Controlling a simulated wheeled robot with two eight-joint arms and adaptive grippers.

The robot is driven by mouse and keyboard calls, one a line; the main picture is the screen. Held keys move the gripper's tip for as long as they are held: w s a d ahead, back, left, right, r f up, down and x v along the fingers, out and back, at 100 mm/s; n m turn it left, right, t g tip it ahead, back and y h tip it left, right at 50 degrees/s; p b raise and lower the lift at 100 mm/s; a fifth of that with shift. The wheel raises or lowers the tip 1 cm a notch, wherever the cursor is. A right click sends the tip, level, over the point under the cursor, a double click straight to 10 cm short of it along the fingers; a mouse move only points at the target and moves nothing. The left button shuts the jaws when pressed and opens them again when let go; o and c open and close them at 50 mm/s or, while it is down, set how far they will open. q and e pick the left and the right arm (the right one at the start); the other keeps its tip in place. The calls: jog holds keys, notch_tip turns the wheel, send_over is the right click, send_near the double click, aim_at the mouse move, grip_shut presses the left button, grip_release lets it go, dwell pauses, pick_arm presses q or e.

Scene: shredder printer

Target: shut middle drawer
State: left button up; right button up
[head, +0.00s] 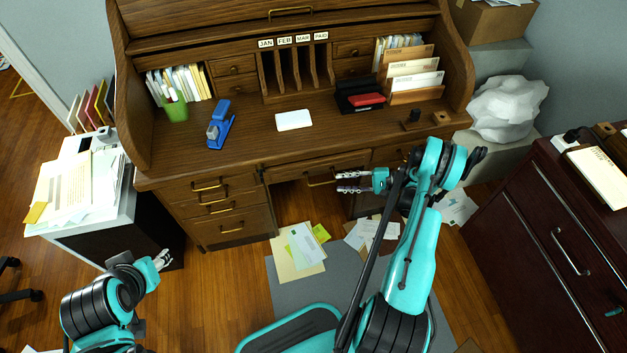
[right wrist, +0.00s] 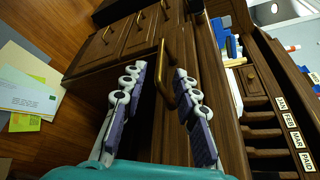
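The middle drawer (head: 290,173) is the wide one under the centre of the roll-top desk, above the knee space. Its front appears to stand slightly out from the desk, though how far is hard to tell. Its brass handle (head: 321,182) also shows in the right wrist view (right wrist: 167,78). My right gripper (head: 340,182) is open at the drawer front, just right of the handle. In the right wrist view its two fingers (right wrist: 162,82) are spread, with the handle between their tips; contact is unclear. My left gripper (head: 163,259) hangs low at the left, away from the desk.
The desk (head: 265,135) carries a blue stapler (head: 221,125), a green cup (head: 175,107), a white card (head: 293,120) and letter holders. Papers (head: 303,246) lie on the floor below the drawer. A shredder-like cabinet (head: 110,225) stands left, a dark cabinet (head: 540,220) right.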

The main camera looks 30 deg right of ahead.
aim_at(323, 183)
jog(key=b+x, duration=0.2)
jog(key=x, duration=0.5)
jog(key=shift+w+a, duration=0.2)
jog(key=shift+a, duration=0.2)
